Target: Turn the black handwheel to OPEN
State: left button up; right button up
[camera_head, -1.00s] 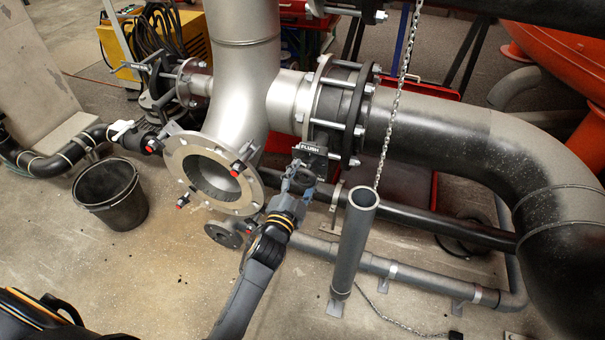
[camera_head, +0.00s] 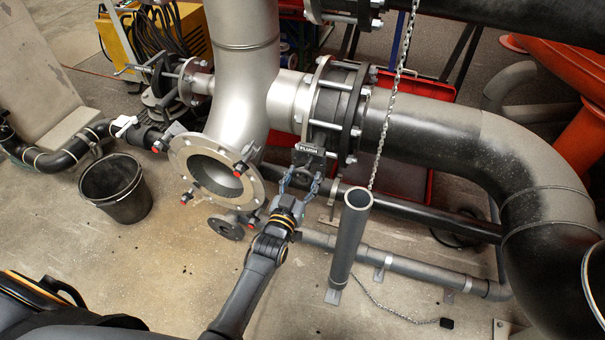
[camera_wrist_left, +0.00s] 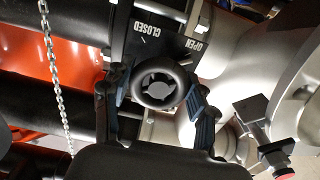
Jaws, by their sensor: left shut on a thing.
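The black handwheel (camera_wrist_left: 160,84) shows in the wrist view as a round ring with a spoked centre. It sits below a black plate lettered CLOSED (camera_wrist_left: 128,30) and OPEN (camera_wrist_left: 196,42), both turned in the picture. My left gripper (camera_wrist_left: 158,98) has one finger on each side of the wheel and is shut on it. In the head view my left gripper (camera_head: 299,180) reaches up under the block labelled FLUSH (camera_head: 308,150); the wheel is hard to make out there. My right gripper is in neither view.
An open flanged pipe end (camera_head: 215,172) with red-tipped bolts is left of my left gripper. A grey upright tube (camera_head: 349,240) and a hanging chain (camera_head: 385,125) are close on its right. A black bucket (camera_head: 115,188) stands on the floor at left.

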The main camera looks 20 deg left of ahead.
pick_arm(q)
jog(key=shift+n+p, duration=0.35)
jog(key=shift+n, duration=0.75)
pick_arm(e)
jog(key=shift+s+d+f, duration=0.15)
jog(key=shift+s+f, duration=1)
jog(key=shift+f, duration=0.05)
pick_arm(q)
jog(key=o, duration=1.1)
jog(key=shift+o, duration=0.2)
jog(key=shift+s, duration=0.1)
jog(key=s, duration=1.2)
jog(key=shift+a, duration=0.15)
jog(key=shift+w, duration=0.1)
